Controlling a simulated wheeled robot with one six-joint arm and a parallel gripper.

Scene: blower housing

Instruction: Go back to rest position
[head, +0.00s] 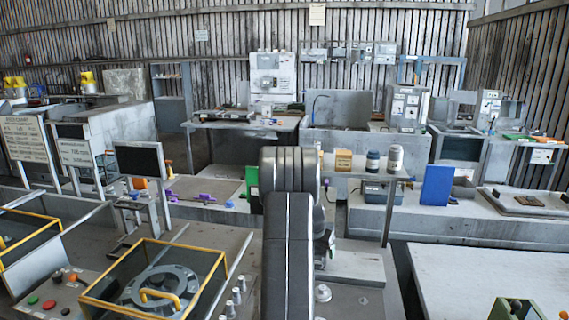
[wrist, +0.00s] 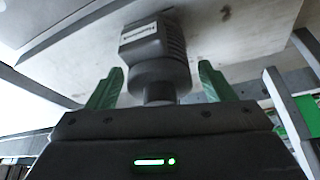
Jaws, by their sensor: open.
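My gripper (wrist: 161,75) shows in the wrist view with two green fingers spread apart, one at each side. Between and beyond them is a grey motor-like part (wrist: 158,52) with a ribbed block, a round collar and a narrower neck pointing at the gripper. Gaps show between the fingers and the neck, so the gripper is open and not clamped on it. Whether the part touches the palm is hidden by the gripper body. In the head view my dark arm stands upright in the middle and hides the gripper.
A pale slab (wrist: 245,30) lies behind the grey part. In the head view, a yellow-framed guard box (head: 205,262) is at lower left, a shelf (head: 350,172) with small containers is right of my arm, and a blue panel (head: 436,186) stands farther right. A pale table (head: 480,275) fills the lower right.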

